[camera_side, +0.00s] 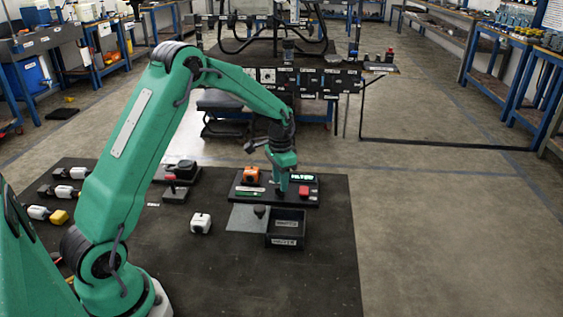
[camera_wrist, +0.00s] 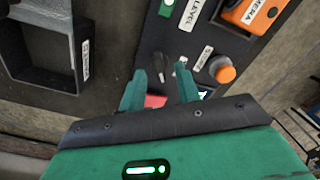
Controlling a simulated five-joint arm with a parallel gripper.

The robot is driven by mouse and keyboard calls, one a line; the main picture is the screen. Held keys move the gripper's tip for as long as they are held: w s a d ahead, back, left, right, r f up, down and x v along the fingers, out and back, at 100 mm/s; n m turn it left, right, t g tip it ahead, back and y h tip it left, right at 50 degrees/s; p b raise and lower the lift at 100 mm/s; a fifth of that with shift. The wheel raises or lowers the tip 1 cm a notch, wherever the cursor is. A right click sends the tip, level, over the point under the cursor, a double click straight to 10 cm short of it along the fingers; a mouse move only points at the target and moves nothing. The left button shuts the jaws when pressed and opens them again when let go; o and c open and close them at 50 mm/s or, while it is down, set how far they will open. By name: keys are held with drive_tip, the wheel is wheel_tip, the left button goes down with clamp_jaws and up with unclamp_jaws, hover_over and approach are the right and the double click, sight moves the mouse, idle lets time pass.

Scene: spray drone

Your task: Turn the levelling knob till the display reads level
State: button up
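The levelling panel (camera_side: 240,195) lies on the dark mat. It has a small display (camera_side: 303,177) with green lettering too small to read surely. My gripper (camera_side: 283,190) points down over the panel, between the orange camera block and the red button (camera_side: 304,191). In the wrist view my gripper (camera_wrist: 160,72) has its two green fingers apart. A small dark knob-like part (camera_wrist: 158,66) shows between the fingertips; I cannot tell whether they touch it. A "LEVEL" label (camera_wrist: 190,14) is just beyond. The red button (camera_wrist: 155,101) shows partly between the finger bases.
The orange camera block (camera_side: 250,174) is at the panel's back left. A black open tray (camera_side: 285,241) stands in front of the panel. A white block (camera_side: 201,223) sits left of it. Several small parts lie at the mat's left. The mat's front right is clear.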

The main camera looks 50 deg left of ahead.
drive_tip(key=shift+r, duration=3)
drive_tip(key=shift+s+d+r, duration=0.2)
drive_tip(key=shift+r, duration=0.2)
drive_tip(key=s+d+r+n+t, duration=0.1)
drive_tip(key=s+d+r, duration=0.3)
drive_tip(key=s+r, duration=0.2)
drive_tip(key=s+d+r+t, duration=0.2)
drive_tip(key=s+d+r, duration=0.2)
drive_tip(key=s+r, duration=0.25)
drive_tip(key=s+d+r+n+t, duration=0.1)
drive_tip(key=s+d, duration=0.3)
drive_tip(key=s, duration=1)
drive_tip(key=shift+s+n+t, duration=0.3)
drive_tip(key=shift+t, duration=0.5)
drive_tip(key=shift+o, duration=0.5)
